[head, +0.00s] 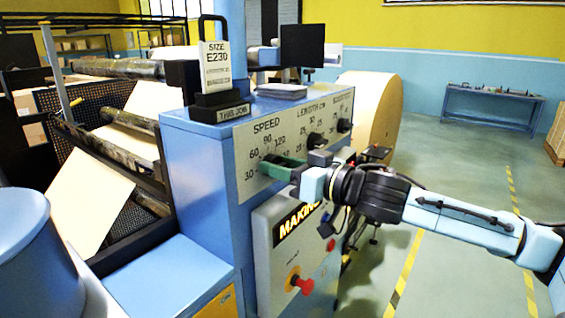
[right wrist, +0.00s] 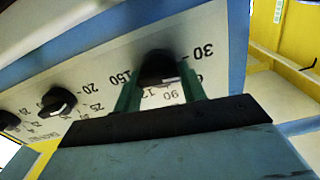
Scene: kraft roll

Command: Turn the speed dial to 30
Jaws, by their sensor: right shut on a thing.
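The speed dial (right wrist: 158,66) is a black round knob with a white mark, on the machine's pale panel (head: 243,142) below the word SPEED. In the head view my right gripper hides most of it. My right gripper (head: 277,165) reaches in from the right, its green fingers at the dial. In the right wrist view the fingers stand on both sides of the knob, shut on it. The scale appears upside down there, with 30 at upper right and 150 at left. The white mark faces the lower right, roughly the 60 to 90 side. My left gripper is not in view.
Two more black knobs (head: 316,140) sit to the right on the panel. A red button (head: 303,285) is on the grey box below. A size E230 sign (head: 216,68) stands on the machine. A large kraft roll (head: 372,105) is behind. Floor at right is open.

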